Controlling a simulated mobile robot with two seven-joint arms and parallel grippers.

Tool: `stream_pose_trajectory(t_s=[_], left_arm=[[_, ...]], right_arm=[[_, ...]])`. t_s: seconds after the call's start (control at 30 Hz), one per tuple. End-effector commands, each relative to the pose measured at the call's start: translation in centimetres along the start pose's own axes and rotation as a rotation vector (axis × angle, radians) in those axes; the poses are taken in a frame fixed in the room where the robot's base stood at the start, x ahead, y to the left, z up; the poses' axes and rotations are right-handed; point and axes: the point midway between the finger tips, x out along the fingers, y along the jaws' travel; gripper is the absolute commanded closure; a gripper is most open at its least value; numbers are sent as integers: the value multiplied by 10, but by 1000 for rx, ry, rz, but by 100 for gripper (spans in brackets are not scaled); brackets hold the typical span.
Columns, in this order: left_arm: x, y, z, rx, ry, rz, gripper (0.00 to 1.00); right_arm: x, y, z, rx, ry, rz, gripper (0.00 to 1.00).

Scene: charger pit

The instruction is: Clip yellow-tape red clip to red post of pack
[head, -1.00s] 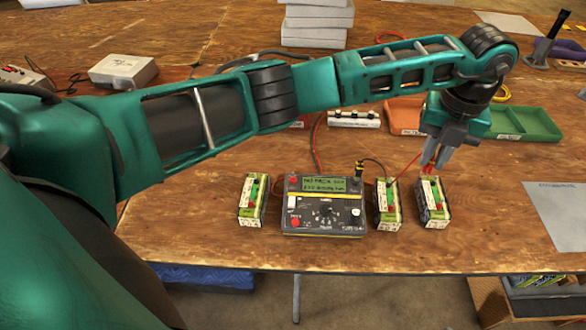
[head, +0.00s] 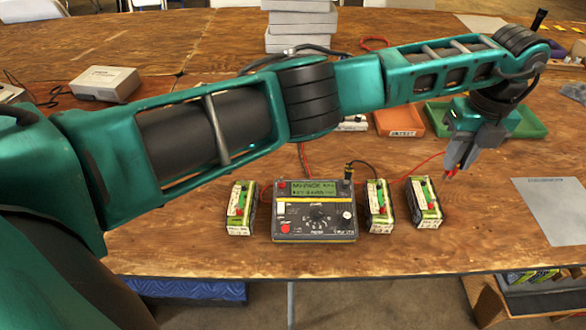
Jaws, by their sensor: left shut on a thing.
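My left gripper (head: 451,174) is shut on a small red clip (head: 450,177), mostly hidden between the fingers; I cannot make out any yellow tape. It hovers to the right of and above the right-hand pack (head: 427,216), apart from it. A thin red lead (head: 425,162) runs from the clip back toward the charger. The middle pack (head: 381,224) stands just right of the charger (head: 313,234), and the left pack (head: 239,228) stands on its left. Each pack has green and red parts on top. A black lead (head: 372,164) arcs from the charger to the middle pack. My right gripper is not in view.
An orange tray (head: 400,121) and a green tray (head: 526,122) lie behind the left gripper. A grey sheet (head: 552,207) lies at the right. Grey boxes (head: 300,30) are stacked at the back. The table's front edge is close below the packs.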

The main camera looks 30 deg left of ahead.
Motion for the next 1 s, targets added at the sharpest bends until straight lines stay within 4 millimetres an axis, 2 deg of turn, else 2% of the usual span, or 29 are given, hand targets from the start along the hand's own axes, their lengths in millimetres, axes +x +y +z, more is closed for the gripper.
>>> stream_pose_trajectory(t_s=[0.37, 0.53, 0.7, 1.0], left_arm=[[0, 0, 0, 1, 1, 0, 100], [0, 0, 0, 1, 1, 0, 100], [12, 0, 0, 0, 1, 0, 100], [31, 0, 0, 0, 1, 1, 100]], right_arm=[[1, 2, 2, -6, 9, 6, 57], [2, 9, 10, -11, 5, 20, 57], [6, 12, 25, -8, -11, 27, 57], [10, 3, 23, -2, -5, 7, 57]])
